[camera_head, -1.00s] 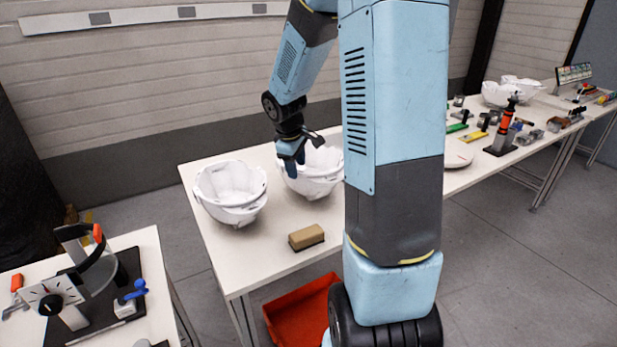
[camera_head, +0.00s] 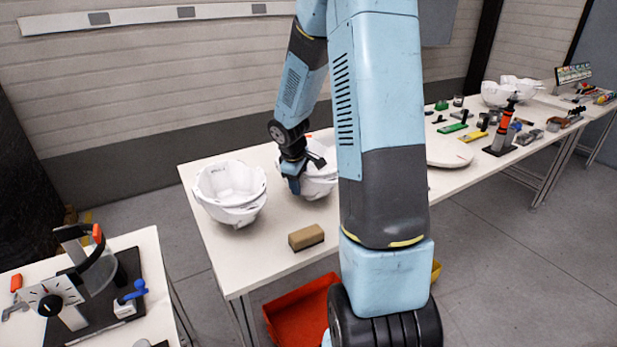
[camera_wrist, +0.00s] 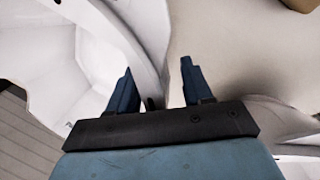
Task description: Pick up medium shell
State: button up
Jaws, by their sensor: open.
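Two white helmet-shell pieces or stacks stand on the table: one at the left (camera_head: 230,190) and one to its right (camera_head: 321,186), partly hidden by my arm. I cannot tell which is the medium shell. My gripper (camera_head: 293,188) points down at the left rim of the right one. In the wrist view, my gripper (camera_wrist: 157,66) is open, with its two blue fingers apart. A white shell wall (camera_wrist: 146,35) runs down toward the gap between the fingers, nearer the left finger. I cannot tell whether they touch it. Another white shell edge (camera_wrist: 275,120) shows at lower right.
A tan block (camera_head: 306,237) lies in front of the shells on the white table (camera_head: 260,262). A red bin (camera_head: 300,312) is below. A side table at left holds a gauge device (camera_head: 55,297). Tools and more white shells (camera_head: 512,91) stand farther right.

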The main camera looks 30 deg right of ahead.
grip_shut()
dwell(0.3)
jog(key=shift+r, duration=0.1)
